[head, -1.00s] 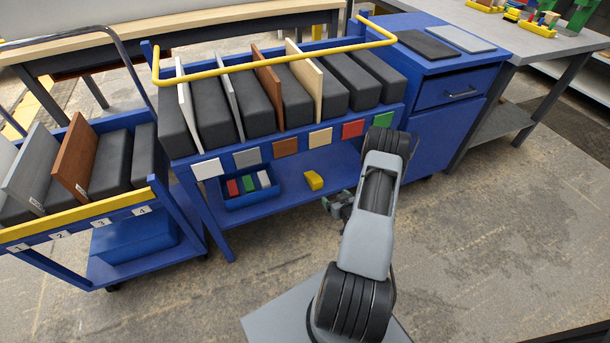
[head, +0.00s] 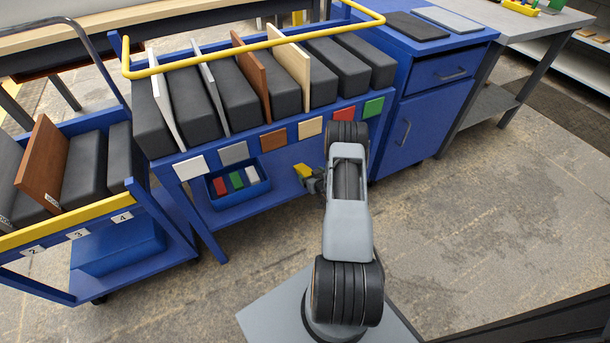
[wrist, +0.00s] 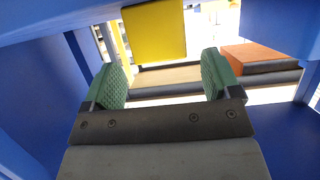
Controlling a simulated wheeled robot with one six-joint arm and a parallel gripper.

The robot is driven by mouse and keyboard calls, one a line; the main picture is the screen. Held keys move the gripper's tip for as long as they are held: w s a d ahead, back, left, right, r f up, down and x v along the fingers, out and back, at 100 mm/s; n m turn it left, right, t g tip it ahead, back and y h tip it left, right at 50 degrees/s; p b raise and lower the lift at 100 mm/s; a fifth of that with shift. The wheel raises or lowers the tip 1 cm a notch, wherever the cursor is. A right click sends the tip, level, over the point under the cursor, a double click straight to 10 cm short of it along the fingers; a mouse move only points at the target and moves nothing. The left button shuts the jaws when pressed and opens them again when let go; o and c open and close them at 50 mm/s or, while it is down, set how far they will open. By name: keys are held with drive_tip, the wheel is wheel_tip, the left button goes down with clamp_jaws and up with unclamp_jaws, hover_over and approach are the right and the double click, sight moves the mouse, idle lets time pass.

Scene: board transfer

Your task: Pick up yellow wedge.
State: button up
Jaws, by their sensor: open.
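The yellow wedge (head: 301,169) lies on the lower shelf of the blue rack cart, mostly hidden behind my gripper in the head view. In the wrist view the yellow wedge (wrist: 155,30) shows large at the top middle, beyond the fingertips and roughly in line with the gap between them. My gripper (head: 314,182) reaches in under the upper deck. In the wrist view my gripper (wrist: 163,76) is open, with its two green pads apart and nothing between them.
A blue bin (head: 238,190) with red, green and white blocks stands left of the wedge on the lower shelf (head: 275,199). The upper deck with grey blocks and boards is overhead. A blue cabinet (head: 433,98) stands at right. Blue cart parts border both sides in the wrist view.

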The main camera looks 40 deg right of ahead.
sight(307, 171)
drive_tip(key=shift+b+x, duration=0.55)
drive_tip(key=shift+x, duration=1.3)
drive_tip(key=shift+a, duration=0.1)
drive_tip(key=c, duration=1.1)
drive_tip(key=shift+r, duration=0.15)
